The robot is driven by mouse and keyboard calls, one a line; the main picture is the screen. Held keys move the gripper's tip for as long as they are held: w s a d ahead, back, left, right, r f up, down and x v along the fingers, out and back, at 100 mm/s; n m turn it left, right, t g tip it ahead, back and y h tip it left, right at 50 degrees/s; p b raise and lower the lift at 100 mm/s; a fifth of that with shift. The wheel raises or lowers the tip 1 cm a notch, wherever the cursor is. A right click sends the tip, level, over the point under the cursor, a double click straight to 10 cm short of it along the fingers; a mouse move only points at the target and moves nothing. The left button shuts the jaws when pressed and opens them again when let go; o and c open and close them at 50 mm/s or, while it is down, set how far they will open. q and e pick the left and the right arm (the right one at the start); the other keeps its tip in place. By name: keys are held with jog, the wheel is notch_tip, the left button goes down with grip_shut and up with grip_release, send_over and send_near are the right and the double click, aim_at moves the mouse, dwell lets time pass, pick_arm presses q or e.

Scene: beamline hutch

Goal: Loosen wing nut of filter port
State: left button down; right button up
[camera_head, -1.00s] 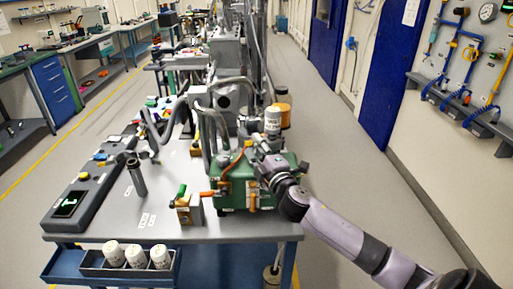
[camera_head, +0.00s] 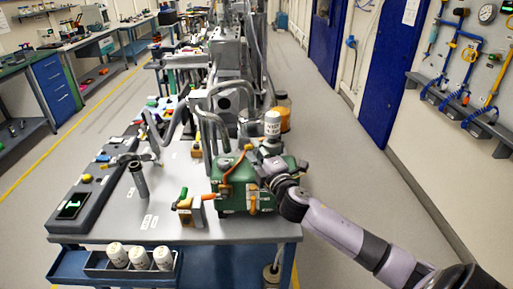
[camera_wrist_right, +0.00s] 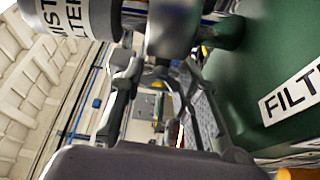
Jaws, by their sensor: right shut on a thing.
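The filter port sits on top of a green pump box (camera_head: 230,190), below a white canister (camera_head: 271,124) with a printed label. The canister also shows at the upper left of the right wrist view (camera_wrist_right: 68,16), with "MIST FILTER" partly readable. My right gripper (camera_head: 268,168) reaches in from the right at the base of the canister, over the box top. In the right wrist view its fingers (camera_wrist_right: 160,85) are closed around the clamp area of the port. The wing nut is mostly hidden between the fingers, and its turn cannot be told. My left gripper is not in view.
The box stands on a grey table (camera_head: 165,225) with hoses and an amber-coloured jar (camera_head: 283,112) behind it. A small block with a green handle (camera_head: 190,210) and a dark upright cylinder (camera_head: 138,178) stand to the left. White bottles (camera_head: 140,256) sit in a lower tray. The right-hand floor is free.

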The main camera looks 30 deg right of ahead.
jog(key=o, duration=0.9)
jog(key=s, duration=0.4)
jog(key=s+a, duration=0.1)
jog(key=s, duration=0.3)
jog(key=s+a, duration=0.1)
jog(key=s, duration=0.2)
jog(key=shift+s+f, duration=0.2)
jog(key=shift+s, duration=0.2)
